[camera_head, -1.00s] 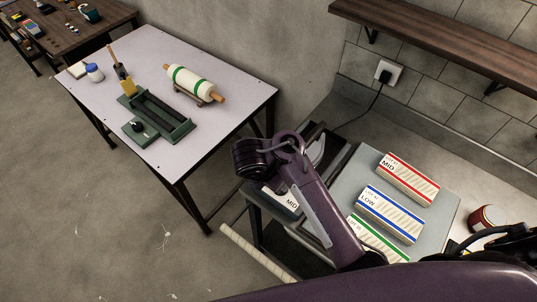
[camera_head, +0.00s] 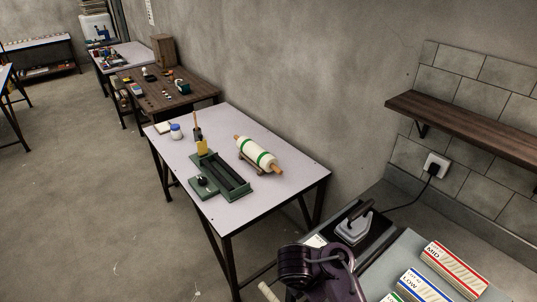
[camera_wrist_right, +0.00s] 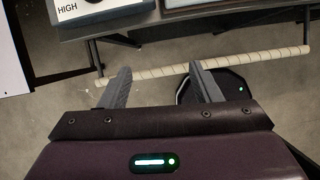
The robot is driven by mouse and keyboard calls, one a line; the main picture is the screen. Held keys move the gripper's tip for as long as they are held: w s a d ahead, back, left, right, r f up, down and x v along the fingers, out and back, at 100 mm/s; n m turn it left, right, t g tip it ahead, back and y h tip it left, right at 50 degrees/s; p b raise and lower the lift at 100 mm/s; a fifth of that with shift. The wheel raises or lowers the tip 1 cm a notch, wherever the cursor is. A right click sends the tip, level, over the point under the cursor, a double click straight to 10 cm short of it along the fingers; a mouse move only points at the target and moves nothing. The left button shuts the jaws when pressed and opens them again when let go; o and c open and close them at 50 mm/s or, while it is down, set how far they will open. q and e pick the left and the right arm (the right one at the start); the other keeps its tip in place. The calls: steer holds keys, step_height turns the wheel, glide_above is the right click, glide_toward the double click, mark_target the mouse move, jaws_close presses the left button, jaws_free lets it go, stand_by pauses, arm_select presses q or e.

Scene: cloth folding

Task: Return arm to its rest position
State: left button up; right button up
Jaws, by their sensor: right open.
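My right gripper (camera_wrist_right: 162,88) shows in the right wrist view with its two grey fingers spread apart and nothing between them. Beyond the fingers a pale wrapped rail (camera_wrist_right: 160,73) runs across the picture; it looks apart from them. In the head view a dark purple arm (camera_head: 318,268) of mine stands at the bottom middle, over the near end of the ironing station; its fingers cannot be made out there. My left gripper is in neither view.
A grey iron (camera_head: 354,226) stands behind the arm. Boxes labelled MID (camera_head: 455,268) and LOW (camera_head: 425,288) lie at the lower right. A white table (camera_head: 285,175) holds a rolling pin (camera_head: 258,156) and a green tray (camera_head: 222,176). A wooden shelf (camera_head: 465,122) hangs at right.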

steer(key=s+a+f+m+g+y+b, duration=0.15)
steer(key=s+f+m+b, duration=0.35)
steer(key=f, duration=0.7)
steer(key=s+a+f+m+g+y+b, duration=0.15)
steer(key=s+f+m+y, duration=0.35)
steer(key=f, duration=0.8)
steer(key=s+a+f+m+g+y+b, duration=0.1)
steer(key=s+f+m+g+b, duration=0.15)
steer(key=s+f, duration=0.7)
arm_select(q)
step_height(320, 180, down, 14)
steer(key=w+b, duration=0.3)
steer(key=b, duration=0.2)
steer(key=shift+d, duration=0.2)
arm_select(e)
steer(key=s+d+f+m+t+h, duration=0.2)
steer(key=s+d+f+m, duration=0.3)
steer(key=f, duration=0.5)
steer(key=s+d+f+m+t+h, duration=0.1)
steer(key=s+d+f+m, duration=0.3)
steer(key=s+d+f, duration=0.6)
steer(key=shift+s+d+f+m+t+h, duration=0.15)
steer(key=shift+d+f+m+t+h, duration=0.25)
steer(key=shift+f, duration=0.25)
